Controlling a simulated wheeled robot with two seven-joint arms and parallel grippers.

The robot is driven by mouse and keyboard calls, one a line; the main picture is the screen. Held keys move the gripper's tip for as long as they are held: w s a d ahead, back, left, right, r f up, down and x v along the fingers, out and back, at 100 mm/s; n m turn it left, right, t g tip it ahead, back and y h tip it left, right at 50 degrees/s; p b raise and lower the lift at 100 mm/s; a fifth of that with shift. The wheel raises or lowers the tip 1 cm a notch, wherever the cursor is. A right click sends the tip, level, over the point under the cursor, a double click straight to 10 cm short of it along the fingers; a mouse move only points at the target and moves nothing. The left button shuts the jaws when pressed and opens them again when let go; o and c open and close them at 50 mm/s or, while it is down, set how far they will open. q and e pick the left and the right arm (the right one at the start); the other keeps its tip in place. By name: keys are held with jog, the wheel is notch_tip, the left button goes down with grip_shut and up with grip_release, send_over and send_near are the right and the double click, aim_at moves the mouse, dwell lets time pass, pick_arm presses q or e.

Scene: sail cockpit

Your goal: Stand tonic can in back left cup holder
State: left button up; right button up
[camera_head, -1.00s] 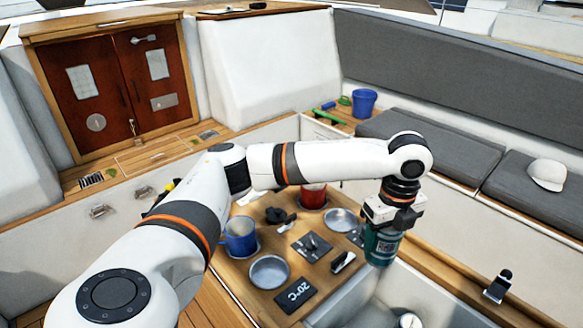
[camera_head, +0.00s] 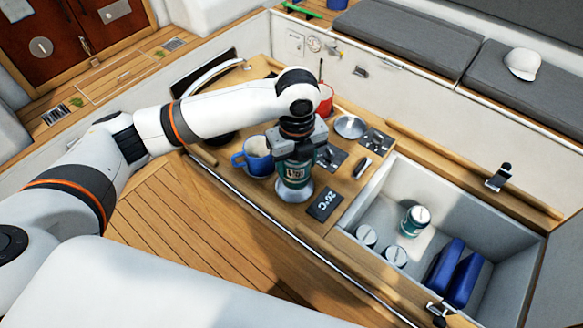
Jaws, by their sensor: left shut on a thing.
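My left gripper (camera_head: 297,150) points down and is shut on the upper part of a teal can (camera_head: 294,173), which it holds upright. In the picture the can covers part of a silver round cup holder (camera_head: 268,190) in the wooden table. I cannot tell whether the can's bottom is in the holder or just above it. Another silver cup holder (camera_head: 350,127) farther back is empty. A blue mug (camera_head: 254,157) stands left of the can, and a red mug (camera_head: 326,98) stands farther back, partly hidden by my arm. My right gripper is not in view.
An open cooler bin (camera_head: 340,246) to the right holds a teal can (camera_head: 414,221), two more cans (camera_head: 366,236) and blue packs (camera_head: 452,272). A dark 20°C plate (camera_head: 325,204) and dark cards (camera_head: 376,141) lie on the table.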

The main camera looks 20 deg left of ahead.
aim_at(295, 174)
pick_arm(q)
notch_tip(295, 174, down, 4)
jog(key=shift+a+r+p, duration=0.15)
jog(key=shift+p, duration=0.3)
jog(key=shift+f, duration=0.5)
jog(key=o, duration=1.2)
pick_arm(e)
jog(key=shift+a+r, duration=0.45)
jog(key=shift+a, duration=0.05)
pick_arm(q)
jog(key=shift+r, duration=0.2)
notch_tip(295, 174, up, 12)
jog(key=b, duration=0.2)
jog(key=shift+f+b, duration=0.25)
jog(key=shift+b, duration=0.15)
jog(key=shift+r, duration=0.4)
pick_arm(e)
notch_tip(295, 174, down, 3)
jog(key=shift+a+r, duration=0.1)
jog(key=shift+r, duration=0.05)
